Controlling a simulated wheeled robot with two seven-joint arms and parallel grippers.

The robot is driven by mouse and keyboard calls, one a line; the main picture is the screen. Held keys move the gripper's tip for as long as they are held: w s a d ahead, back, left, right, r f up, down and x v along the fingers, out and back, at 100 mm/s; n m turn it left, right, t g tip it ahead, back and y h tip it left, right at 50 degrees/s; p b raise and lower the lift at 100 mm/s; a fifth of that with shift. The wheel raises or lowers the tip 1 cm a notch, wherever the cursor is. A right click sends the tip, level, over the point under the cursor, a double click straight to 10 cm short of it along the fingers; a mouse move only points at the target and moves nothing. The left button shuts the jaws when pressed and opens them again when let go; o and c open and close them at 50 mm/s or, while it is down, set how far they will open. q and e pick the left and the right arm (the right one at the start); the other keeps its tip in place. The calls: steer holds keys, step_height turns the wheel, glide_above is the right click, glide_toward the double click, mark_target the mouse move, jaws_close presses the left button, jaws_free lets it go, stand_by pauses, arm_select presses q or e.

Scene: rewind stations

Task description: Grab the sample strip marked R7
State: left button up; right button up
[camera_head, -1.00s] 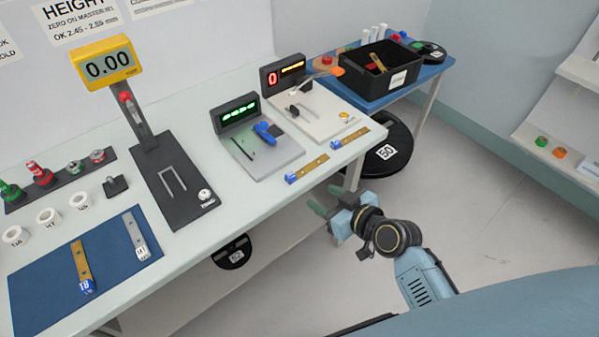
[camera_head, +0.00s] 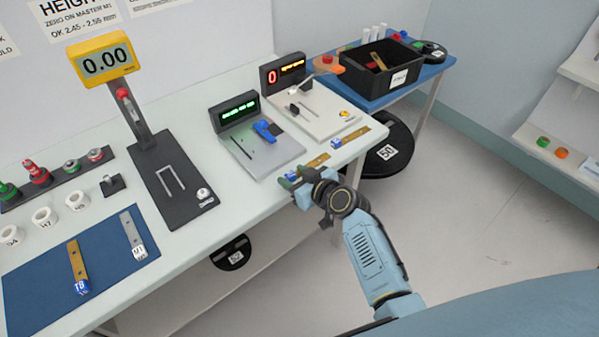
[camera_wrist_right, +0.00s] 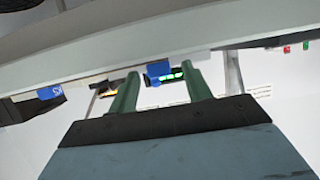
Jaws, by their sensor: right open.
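Two brass strips with blue end tags lie along the front edge of the table: a nearer strip (camera_head: 318,160) and a farther strip (camera_head: 353,135). I cannot read R7 on either tag. My right gripper (camera_head: 291,184) is open and empty at the table edge, beside the nearer strip's tag end, partly covering that strip. In the right wrist view, a blue tag (camera_wrist_right: 158,70) shows between the two green fingers (camera_wrist_right: 162,84), beyond their tips; another blue tag (camera_wrist_right: 50,92) is at the left. My left gripper is not in view.
A grey station with a green display (camera_head: 238,113) stands behind the nearer strip. A blue mat (camera_head: 105,262) at the left holds a brass strip (camera_head: 77,262) and a grey strip (camera_head: 132,232). A black bin (camera_head: 398,76) stands on the blue side table. Floor is free at the right.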

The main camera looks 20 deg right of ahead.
steer(key=shift+w+f, duration=0.1)
steer(key=shift+w, duration=0.05)
steer(key=c, duration=1.1)
